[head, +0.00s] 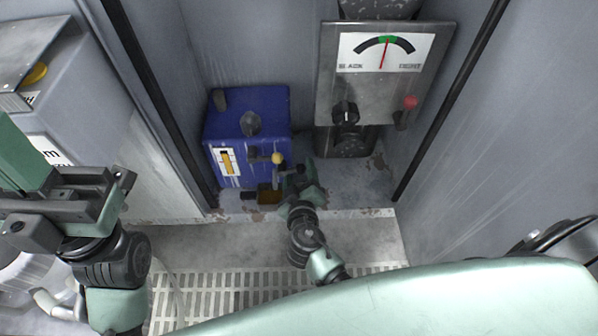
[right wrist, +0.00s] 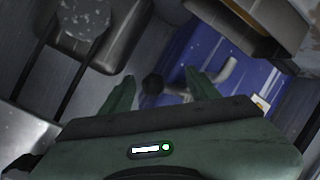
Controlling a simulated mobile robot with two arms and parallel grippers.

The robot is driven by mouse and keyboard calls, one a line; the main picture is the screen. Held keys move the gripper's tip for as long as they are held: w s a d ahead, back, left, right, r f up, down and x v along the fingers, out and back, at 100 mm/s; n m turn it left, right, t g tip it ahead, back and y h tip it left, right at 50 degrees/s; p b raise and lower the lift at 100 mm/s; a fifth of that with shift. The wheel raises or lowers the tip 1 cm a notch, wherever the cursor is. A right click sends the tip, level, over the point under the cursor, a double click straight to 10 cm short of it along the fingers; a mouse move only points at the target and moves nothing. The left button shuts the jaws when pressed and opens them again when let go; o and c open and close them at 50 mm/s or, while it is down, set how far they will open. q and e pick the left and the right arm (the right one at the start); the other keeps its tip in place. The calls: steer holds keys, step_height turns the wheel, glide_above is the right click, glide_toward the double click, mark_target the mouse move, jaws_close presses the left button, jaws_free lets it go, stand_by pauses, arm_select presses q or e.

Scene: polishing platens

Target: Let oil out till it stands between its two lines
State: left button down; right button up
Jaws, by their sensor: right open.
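The blue oil box (head: 245,128) stands on the floor of the recess, with a white-framed sight gauge (head: 228,161) on its front showing yellow oil. The gauge's two lines are too small to make out. A valve lever with a yellow knob (head: 277,158) sticks out of its front. My right gripper (head: 298,178) is open, low at the box's front right corner. In the right wrist view its two fingers (right wrist: 160,90) stand apart, with a dark round knob (right wrist: 152,84) between or beyond them; contact cannot be told. My left gripper (head: 90,195) is at the far left, away from the box.
A grey panel (head: 385,85) with a needle dial, a black knob and a red-knobbed lever (head: 408,104) stands to the right. Cabinet walls close in both sides. A slotted floor grate (head: 220,295) lies in front.

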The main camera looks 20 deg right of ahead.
steer(key=shift+w+d+f, duration=0.15)
steer(key=shift+w+d, duration=0.05)
steer(key=shift+w, duration=0.35)
steer(key=shift+c, duration=0.3)
